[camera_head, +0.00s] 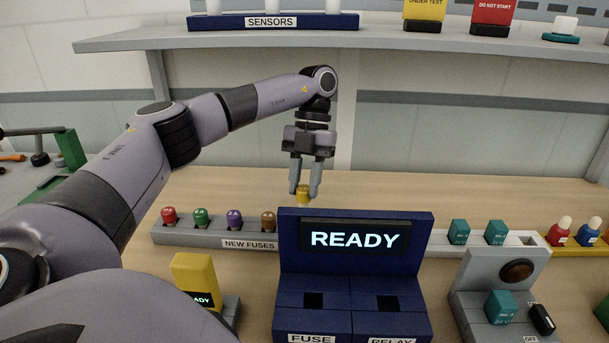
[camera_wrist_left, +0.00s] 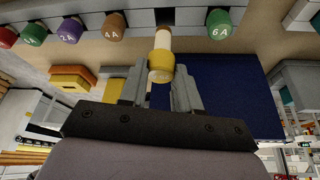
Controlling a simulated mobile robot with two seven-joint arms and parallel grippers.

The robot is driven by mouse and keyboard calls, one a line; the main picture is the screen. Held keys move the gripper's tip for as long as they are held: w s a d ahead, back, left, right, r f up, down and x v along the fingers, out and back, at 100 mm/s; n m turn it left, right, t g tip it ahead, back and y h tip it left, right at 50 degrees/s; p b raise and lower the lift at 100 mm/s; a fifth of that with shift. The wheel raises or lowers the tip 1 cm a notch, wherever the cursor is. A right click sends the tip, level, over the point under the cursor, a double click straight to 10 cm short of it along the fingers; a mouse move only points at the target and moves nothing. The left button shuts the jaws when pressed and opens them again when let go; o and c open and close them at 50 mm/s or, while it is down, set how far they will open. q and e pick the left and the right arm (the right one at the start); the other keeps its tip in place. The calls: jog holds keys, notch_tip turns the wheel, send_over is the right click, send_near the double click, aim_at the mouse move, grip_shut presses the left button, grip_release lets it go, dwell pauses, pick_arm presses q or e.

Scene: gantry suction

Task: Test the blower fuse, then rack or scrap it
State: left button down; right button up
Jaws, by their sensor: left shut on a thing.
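My left gripper (camera_head: 305,190) is shut on a yellow-capped fuse (camera_head: 303,194), held above the bench behind the blue tester (camera_head: 355,268). In the left wrist view the fuse's yellow cap (camera_wrist_left: 161,66) sits between the fingers, with its pale body pointing away toward the rack. The tester's display (camera_head: 355,238) reads READY. Its FUSE socket (camera_head: 313,301) and RELAY socket (camera_head: 387,303) look empty. The NEW FUSES rack (camera_head: 212,238) holds red, green, purple and brown fuses, and a green 6A fuse (camera_wrist_left: 219,24) beyond a dark empty hole (camera_wrist_left: 165,16). My right gripper is out of view.
A yellow block with a small display (camera_head: 193,275) stands left of the tester. A grey switch unit (camera_head: 500,295) with a teal relay stands right. Teal relays (camera_head: 459,232) sit in a rack behind it. A shelf (camera_head: 380,40) spans above.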

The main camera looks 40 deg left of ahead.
pick_arm(q)
jog(key=shift+f, duration=1.05)
jog(key=shift+f, duration=0.1)
jog(key=shift+f+b, duration=0.95)
jog(key=shift+f, duration=1.35)
jog(key=c, duration=0.7)
grip_release()
jog(key=v, duration=0.7)
jog(key=shift+r+p, duration=0.1)
jog(key=shift+p, duration=0.2)
